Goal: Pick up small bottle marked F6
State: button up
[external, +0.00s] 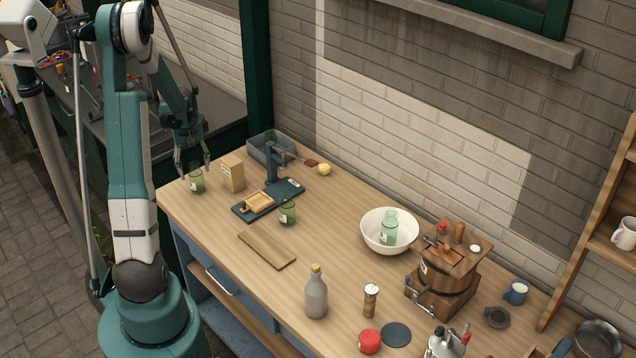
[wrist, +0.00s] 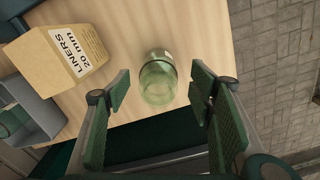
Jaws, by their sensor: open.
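A small green glass bottle (external: 196,181) with a pale label stands at the left end of the wooden bench; it also shows in the wrist view (wrist: 158,82). Its label is too small to read. My gripper (external: 193,168) is open just above and beside this bottle. In the wrist view the bottle appears between and just beyond the two open fingertips (wrist: 160,90), not gripped. Similar green glass pieces are a small one (external: 288,213) near the bench's middle and a bottle (external: 389,230) in a white bowl (external: 372,240). I cannot tell which is marked F6.
A cardboard box (external: 233,173) marked "LINERS 20 mm" in the wrist view (wrist: 60,55) stands close beside the near bottle. A grey bin (external: 262,150) and a dark press (external: 270,190) are behind. The bench edge lies close to the bottle.

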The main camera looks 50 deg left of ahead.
aim_at(196, 177)
jog(key=shift+f, duration=0.1)
jog(key=shift+w+f, duration=0.15)
jog(key=shift+f, duration=2.35)
jog(key=c, duration=1.1)
jog(key=shift+r, duration=0.1)
jog(key=shift+r, duration=4.95)
